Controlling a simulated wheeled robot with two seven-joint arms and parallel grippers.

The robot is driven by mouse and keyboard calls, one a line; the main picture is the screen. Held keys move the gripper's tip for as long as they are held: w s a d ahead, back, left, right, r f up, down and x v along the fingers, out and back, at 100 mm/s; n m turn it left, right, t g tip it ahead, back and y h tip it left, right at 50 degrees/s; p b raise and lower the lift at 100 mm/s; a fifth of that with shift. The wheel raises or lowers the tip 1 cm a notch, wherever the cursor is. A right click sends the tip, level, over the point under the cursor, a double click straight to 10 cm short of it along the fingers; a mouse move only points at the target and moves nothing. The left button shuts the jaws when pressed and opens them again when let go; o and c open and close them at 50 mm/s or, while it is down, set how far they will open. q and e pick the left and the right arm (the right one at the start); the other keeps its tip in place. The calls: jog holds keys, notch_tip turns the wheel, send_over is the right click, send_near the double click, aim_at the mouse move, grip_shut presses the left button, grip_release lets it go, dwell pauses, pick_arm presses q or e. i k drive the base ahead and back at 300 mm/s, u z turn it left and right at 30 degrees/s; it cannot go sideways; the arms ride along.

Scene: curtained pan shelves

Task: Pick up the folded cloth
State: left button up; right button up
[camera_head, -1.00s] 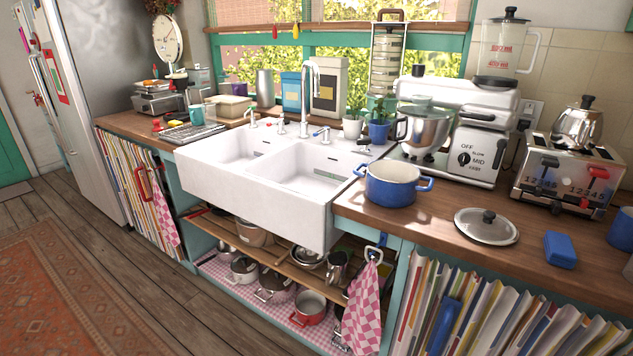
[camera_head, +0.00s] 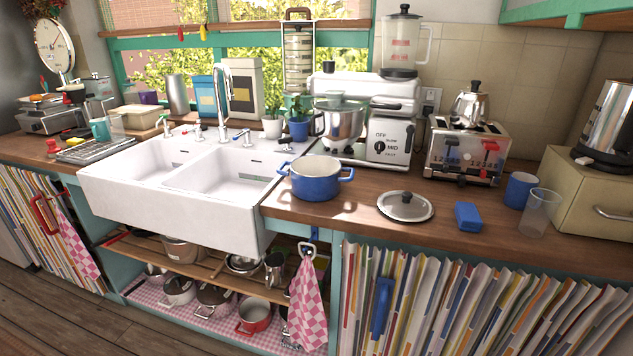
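A pink-and-white checked cloth (camera_head: 308,305) hangs from a hook on the cabinet front, right of the open shelves below the sink. A second pink checked cloth (camera_head: 78,245) hangs by the red handle (camera_head: 44,214) at the left. A small blue block-shaped item (camera_head: 468,216) lies on the right worktop; I cannot tell whether it is a folded cloth or a sponge. Neither of my grippers is in view.
A blue pot (camera_head: 315,184) and a glass lid (camera_head: 405,206) are on the wooden worktop (camera_head: 350,215). A blue mug (camera_head: 519,190) and a clear glass (camera_head: 540,212) stand near the blue item. Pans, including a red pot (camera_head: 254,317), sit on the low shelf.

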aim_at(468, 218)
jog(key=u, duration=1.95)
jog(key=i, duration=1.45)
jog(key=z, duration=4.05)
